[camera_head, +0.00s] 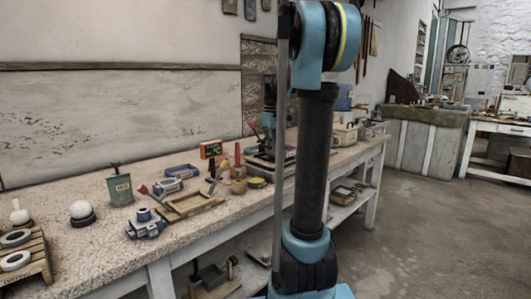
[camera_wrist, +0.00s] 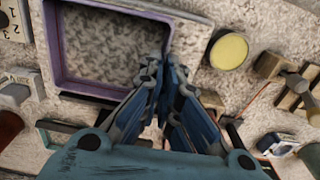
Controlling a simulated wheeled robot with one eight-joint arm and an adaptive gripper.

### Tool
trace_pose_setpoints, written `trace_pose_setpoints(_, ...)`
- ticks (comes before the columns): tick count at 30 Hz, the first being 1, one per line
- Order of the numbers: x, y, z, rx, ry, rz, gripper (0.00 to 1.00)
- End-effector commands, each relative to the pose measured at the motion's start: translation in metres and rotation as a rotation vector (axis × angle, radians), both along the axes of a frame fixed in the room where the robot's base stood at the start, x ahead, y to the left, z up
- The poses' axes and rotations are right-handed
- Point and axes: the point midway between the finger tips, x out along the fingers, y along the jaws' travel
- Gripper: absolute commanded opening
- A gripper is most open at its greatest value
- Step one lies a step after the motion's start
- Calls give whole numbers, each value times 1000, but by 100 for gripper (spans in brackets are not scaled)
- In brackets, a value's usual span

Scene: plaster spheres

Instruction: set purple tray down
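The purple tray (camera_wrist: 53,48) fills the upper left of the wrist view, with a pale rim, purple inner walls and a grey speckled inside. My gripper (camera_wrist: 166,62) is at its right side, the two fingers close together on either side of that wall, shut on it. The tray looks empty. In the head view my gripper (camera_head: 267,132) is low over the back right of the workbench (camera_head: 110,160), partly behind my own arm, and the tray is hard to make out there. I cannot tell whether the tray touches the bench.
A round yellow-topped pot (camera_wrist: 229,50) stands close to the right of the tray. A wooden piece (camera_wrist: 292,92) lies farther right. In the head view a green can (camera_head: 120,190), a white sphere (camera_head: 80,210) and a wooden frame (camera_head: 190,205) are on the bench's left and front.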

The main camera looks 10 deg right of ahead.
Motion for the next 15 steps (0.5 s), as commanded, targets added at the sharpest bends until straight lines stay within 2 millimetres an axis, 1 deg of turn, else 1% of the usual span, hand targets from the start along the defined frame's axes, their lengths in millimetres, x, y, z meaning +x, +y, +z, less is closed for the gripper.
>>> trace_pose_setpoints(6, 28, 19, 0, 0, 0, 1, 0)
trace_pose_setpoints(9, 25, 17, -13, 0, 0, -1, 0)
trace_pose_setpoints(15, 25, 17, -15, 0, 0, -1, 0)
